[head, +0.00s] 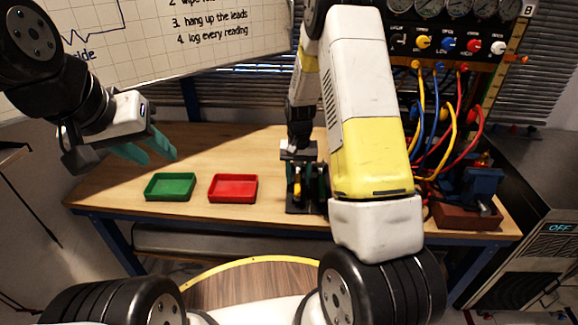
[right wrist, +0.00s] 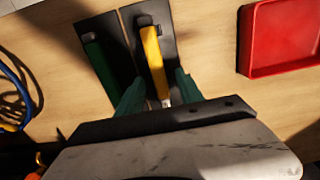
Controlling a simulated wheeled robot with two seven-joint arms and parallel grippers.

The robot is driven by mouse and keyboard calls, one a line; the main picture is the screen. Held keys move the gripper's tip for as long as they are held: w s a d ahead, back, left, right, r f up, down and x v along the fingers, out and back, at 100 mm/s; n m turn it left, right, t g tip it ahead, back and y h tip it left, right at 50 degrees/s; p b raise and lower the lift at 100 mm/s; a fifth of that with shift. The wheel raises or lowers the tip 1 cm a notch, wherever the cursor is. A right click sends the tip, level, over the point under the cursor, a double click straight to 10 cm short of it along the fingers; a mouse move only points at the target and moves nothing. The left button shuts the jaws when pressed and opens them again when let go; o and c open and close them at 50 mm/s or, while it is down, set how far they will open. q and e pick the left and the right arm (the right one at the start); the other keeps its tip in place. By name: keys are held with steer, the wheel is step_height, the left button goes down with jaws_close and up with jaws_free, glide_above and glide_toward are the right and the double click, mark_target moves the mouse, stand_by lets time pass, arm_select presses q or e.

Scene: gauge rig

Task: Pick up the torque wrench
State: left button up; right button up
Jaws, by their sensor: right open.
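A yellow-handled tool (right wrist: 152,60) with a short metal end lies over a black holder plate in the right wrist view; I take it for the torque wrench. In the head view a bit of its yellow (head: 297,189) shows under my right gripper (head: 305,180). The right gripper's green fingers also show in the right wrist view (right wrist: 158,88); they are open, one each side of the yellow tool. I cannot tell whether they touch it. My left gripper (head: 155,150) is open and empty, above the table's left part.
A green-handled tool (right wrist: 95,60) lies on a second black plate beside the yellow one. A green tray (head: 170,198) and a red tray (head: 233,199) stand to the left. A gauge panel with cables (head: 445,45) and a blue vise (head: 472,187) stand at right.

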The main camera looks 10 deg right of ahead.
jaws_close()
stand_by(1.4)
